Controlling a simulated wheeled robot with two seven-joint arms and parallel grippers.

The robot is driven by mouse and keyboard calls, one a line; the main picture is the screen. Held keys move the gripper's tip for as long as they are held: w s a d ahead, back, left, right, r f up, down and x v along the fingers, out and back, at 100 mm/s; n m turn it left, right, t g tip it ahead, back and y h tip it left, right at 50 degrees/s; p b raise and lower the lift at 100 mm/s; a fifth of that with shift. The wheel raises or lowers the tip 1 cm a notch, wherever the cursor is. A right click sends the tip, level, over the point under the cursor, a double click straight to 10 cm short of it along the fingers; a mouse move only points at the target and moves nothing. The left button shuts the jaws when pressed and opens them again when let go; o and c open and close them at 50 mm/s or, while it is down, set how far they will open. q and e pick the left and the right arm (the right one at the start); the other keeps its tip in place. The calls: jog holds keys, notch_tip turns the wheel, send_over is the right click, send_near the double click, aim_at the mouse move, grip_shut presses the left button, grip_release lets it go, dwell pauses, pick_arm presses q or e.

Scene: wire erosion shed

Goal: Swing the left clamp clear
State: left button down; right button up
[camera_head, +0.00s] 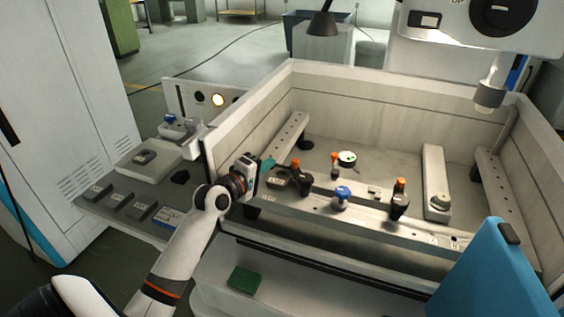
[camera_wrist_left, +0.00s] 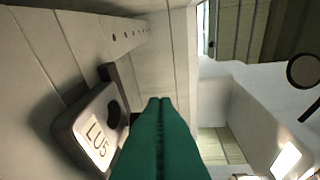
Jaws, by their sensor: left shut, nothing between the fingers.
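The left clamp (camera_head: 301,182), dark with an orange top, stands on the front rail (camera_head: 320,205) inside the tank. My left gripper (camera_head: 269,164) is just to its left, above the rail, with its green fingers shut and empty. The shut fingers fill the lower middle of the left wrist view (camera_wrist_left: 160,110). A dark-edged block with a pale label (camera_wrist_left: 95,135) lies beside them in that view; it appears to be the labelled block (camera_head: 276,181) under the gripper. I see no contact between gripper and clamp. My right gripper is out of view.
Another orange-topped clamp (camera_head: 399,198) stands farther right on the rail, with a blue knob (camera_head: 342,193) between. A smaller orange-topped part (camera_head: 334,161) and a round dial (camera_head: 347,158) stand behind. The tank wall (camera_head: 390,105) rises behind. A machine head (camera_head: 490,95) hangs at upper right.

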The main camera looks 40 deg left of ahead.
pick_arm(q)
jog(key=w, duration=0.1)
jog(key=d, duration=0.1)
jog(key=w+d+p, duration=0.1)
jog(key=shift+w+d+f, duration=0.2)
jog(key=shift+w+f, duration=0.05)
jog(key=shift+w, duration=0.1)
jog(key=shift+w+d+f, duration=0.1)
jog(key=shift+w+d, duration=0.1)
jog(key=shift+d, duration=0.05)
jog(key=shift+w+p, duration=0.4)
jog(key=shift+p, duration=0.2)
jog(key=shift+w+d+p, duration=0.35)
jog(key=shift+w+p, duration=0.1)
jog(key=shift+w, duration=0.55)
